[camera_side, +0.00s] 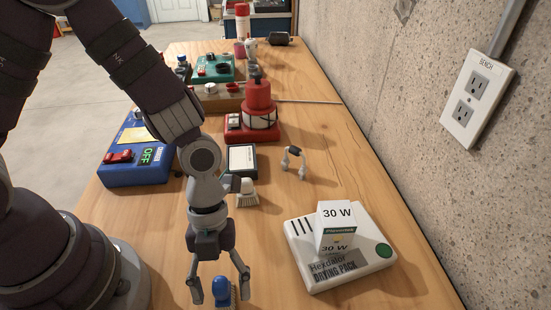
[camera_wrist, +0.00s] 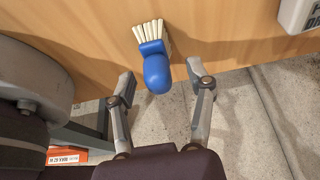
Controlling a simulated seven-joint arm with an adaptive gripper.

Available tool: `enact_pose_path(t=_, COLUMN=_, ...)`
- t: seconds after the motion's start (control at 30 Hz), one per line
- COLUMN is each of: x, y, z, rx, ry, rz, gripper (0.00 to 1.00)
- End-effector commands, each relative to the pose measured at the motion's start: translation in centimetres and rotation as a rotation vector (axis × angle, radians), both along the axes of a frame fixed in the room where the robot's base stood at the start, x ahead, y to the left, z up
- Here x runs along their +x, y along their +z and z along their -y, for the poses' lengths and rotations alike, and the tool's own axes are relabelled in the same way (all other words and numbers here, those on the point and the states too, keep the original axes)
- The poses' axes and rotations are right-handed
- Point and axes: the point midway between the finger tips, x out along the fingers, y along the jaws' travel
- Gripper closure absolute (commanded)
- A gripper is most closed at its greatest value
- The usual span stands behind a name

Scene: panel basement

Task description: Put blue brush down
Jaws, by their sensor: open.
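The blue brush (camera_wrist: 156,72) lies near the front edge of the wooden table, its pale bristles (camera_wrist: 150,32) pointing away from my gripper. In the side view the blue brush (camera_side: 221,290) shows at the bottom, between my gripper's fingers and partly cut off by the picture's edge. My gripper (camera_side: 219,290) is open, pointing down over the brush. In the wrist view the two fingers of my gripper (camera_wrist: 160,82) stand apart on either side of the blue handle, with visible gaps. I cannot tell the exact height of the fingers over the table.
A white drying pack (camera_side: 350,262) with a 30 W box (camera_side: 336,230) stands to the right. A white brush (camera_side: 246,193), a red device (camera_side: 255,120) and a blue OFF box (camera_side: 135,155) stand farther back.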

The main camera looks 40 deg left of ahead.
Motion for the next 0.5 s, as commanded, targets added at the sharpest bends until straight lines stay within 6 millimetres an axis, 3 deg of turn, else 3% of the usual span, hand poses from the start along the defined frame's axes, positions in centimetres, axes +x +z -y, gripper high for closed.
enact_pose_path(t=0.3, x=2.2, y=7.0, z=-2.1, rx=0.002, ry=0.004, rz=0.011, gripper=0.46)
enact_pose_path(t=0.5, x=2.9, y=9.6, z=-2.9, rx=0.003, ry=0.005, rz=0.004, gripper=0.46)
